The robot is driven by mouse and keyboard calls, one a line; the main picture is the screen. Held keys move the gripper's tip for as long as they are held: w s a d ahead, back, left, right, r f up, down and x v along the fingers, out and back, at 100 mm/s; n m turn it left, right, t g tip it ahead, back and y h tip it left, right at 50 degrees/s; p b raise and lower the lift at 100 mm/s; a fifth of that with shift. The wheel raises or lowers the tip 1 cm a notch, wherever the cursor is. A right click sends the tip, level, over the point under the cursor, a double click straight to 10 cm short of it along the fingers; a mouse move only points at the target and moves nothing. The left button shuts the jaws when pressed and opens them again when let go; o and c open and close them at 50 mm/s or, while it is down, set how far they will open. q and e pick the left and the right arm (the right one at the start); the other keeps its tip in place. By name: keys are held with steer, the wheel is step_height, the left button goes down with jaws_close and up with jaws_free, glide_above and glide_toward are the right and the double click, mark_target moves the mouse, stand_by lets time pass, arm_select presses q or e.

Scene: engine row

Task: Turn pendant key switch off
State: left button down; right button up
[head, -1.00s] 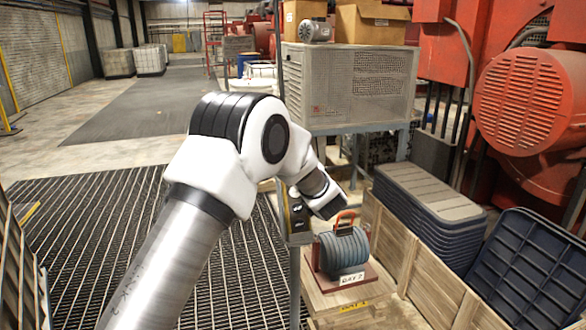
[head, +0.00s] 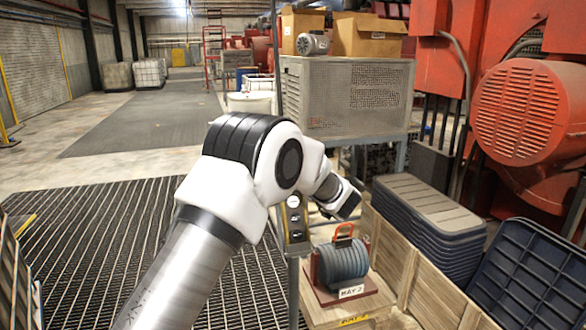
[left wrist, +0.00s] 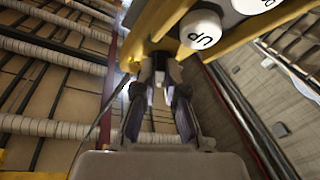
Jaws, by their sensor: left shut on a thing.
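The pendant (head: 294,222) hangs right of my left arm's elbow in the head view, a narrow box with round buttons, partly covered by my arm. In the left wrist view the yellow pendant body (left wrist: 138,38) fills the top, with a white button (left wrist: 200,30) marked UP and another white button beside it. My left gripper (left wrist: 161,62) has its dark fingers up against the pendant's underside, shut on a small part there that I take to be the key switch. The fingers hide the key, so its turn position cannot be seen. My right gripper is in neither view.
A blue-grey coil (head: 342,262) on a stand with a MAY 2 label sits right of the pendant. Stacked dark lids (head: 430,215), a wooden crate wall (head: 420,262) and red machinery (head: 520,110) crowd the right. The grating floor (head: 95,235) at left is clear.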

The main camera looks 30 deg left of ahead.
arm_select(q)
steer(key=shift+r, duration=0.15)
steer(key=c, duration=1.2)
jaws_free()
steer(key=shift+c, duration=0.2)
steer(key=shift+d, duration=0.1)
steer(key=v, duration=1.2)
steer(key=shift+s, duration=0.1)
